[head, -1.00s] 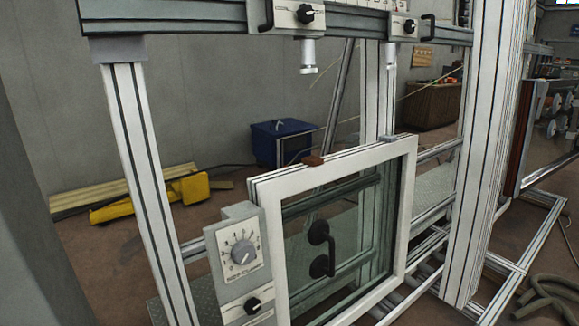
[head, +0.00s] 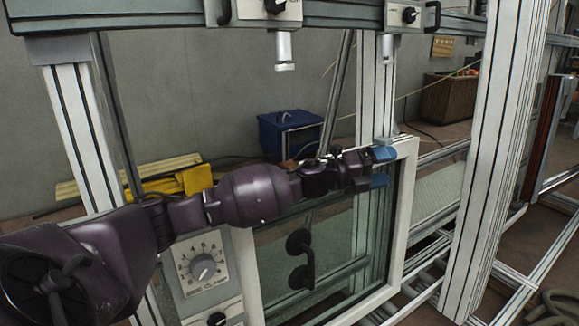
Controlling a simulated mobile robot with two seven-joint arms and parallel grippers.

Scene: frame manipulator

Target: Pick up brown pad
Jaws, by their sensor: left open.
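The brown pad (head: 288,164) lies on the top edge of the white window frame (head: 404,200), left of its middle. My left arm passes in front of it and hides most of it. My left gripper (head: 382,167) has blue fingertips and is open and empty. It is near the frame's top right corner, well to the right of the brown pad. A small grey-blue pad (head: 386,141) shows just above the upper fingertip; I cannot tell whether they touch. My right gripper is not in view.
A profile beam with clamps (head: 284,50) hanging from it spans above the window frame. Metal uprights (head: 85,140) stand at both sides. A dial box (head: 203,266) sits at the frame's lower left. A blue box (head: 290,133) is on the floor behind.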

